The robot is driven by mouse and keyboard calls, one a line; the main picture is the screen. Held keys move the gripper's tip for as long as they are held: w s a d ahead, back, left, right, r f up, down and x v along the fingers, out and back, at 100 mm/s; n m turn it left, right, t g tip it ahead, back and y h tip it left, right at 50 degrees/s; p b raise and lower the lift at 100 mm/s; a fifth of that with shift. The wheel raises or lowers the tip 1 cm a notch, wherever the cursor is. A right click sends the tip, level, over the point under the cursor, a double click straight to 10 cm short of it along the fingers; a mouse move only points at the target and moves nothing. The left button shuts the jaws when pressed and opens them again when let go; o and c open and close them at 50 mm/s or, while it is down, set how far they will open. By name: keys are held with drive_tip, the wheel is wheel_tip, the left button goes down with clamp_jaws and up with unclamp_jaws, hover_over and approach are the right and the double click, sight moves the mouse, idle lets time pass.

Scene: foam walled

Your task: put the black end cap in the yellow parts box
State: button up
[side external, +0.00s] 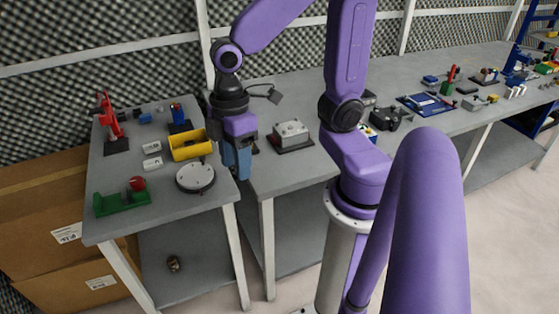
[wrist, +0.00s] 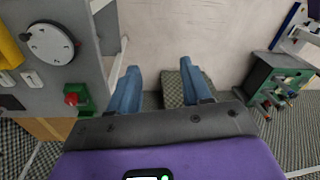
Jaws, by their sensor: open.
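The yellow parts box (side external: 190,152) stands on the small grey table, behind a round grey disc. Part of a yellow thing, which looks like the same box, shows at the left edge of the wrist view (wrist: 9,48). I cannot pick out the black end cap for sure in either view. My gripper (side external: 238,168) points down near the right edge of the small table, to the right of the yellow box.
The round disc (side external: 195,177), a green block with a red ball (side external: 122,198), a red clamp (side external: 108,122) and white blocks (side external: 152,156) stand on the small table (side external: 165,218). A grey box on a dark base (side external: 291,134) stands on the long bench, right of my gripper.

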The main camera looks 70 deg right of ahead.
drive_tip(key=s+d, duration=0.2)
drive_tip(key=s, duration=0.6)
drive_tip(key=shift+s+d+n+t+h, duration=0.2)
drive_tip(key=shift+n+t+h, duration=0.1)
drive_tip(key=shift+h, duration=0.1)
